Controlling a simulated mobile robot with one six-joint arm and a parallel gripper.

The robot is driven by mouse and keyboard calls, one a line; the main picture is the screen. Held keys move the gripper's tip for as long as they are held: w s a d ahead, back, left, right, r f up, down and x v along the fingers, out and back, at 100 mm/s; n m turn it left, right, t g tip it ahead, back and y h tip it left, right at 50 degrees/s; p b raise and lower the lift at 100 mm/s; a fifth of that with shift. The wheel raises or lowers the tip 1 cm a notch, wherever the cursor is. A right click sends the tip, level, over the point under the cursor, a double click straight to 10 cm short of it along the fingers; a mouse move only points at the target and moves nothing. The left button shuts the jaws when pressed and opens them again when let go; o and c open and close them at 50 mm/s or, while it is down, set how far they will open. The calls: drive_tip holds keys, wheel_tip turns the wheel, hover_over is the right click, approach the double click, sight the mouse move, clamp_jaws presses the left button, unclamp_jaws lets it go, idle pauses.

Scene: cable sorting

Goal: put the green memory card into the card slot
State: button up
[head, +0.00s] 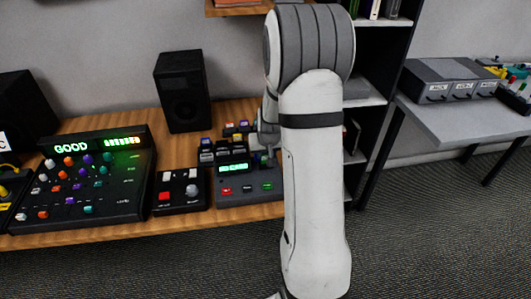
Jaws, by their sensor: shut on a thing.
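My gripper (263,157) points down over the right part of a grey device (204,200) with a lit green display (233,168). It is partly behind my own arm and small in view. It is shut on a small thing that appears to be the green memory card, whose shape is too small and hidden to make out. The card slot cannot be made out; the device's right side is hidden by my arm. I cannot tell whether the card touches the device.
Black holders with several cards (207,150) stand behind the device. To the left are a small box (181,191) with a red button and a mixer panel (84,177) reading GOOD. A black speaker (183,90) stands behind. A grey table (462,125) is at right.

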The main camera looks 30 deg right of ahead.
drive_tip(key=shift+f+b, duration=0.5)
drive_tip(key=shift+b, duration=0.05)
drive_tip(key=o, duration=1.5)
drive_tip(key=shift+r, duration=0.15)
wheel_tip(320, 180, up, 7)
drive_tip(key=p, duration=0.4)
idle(0.3)
idle(0.4)
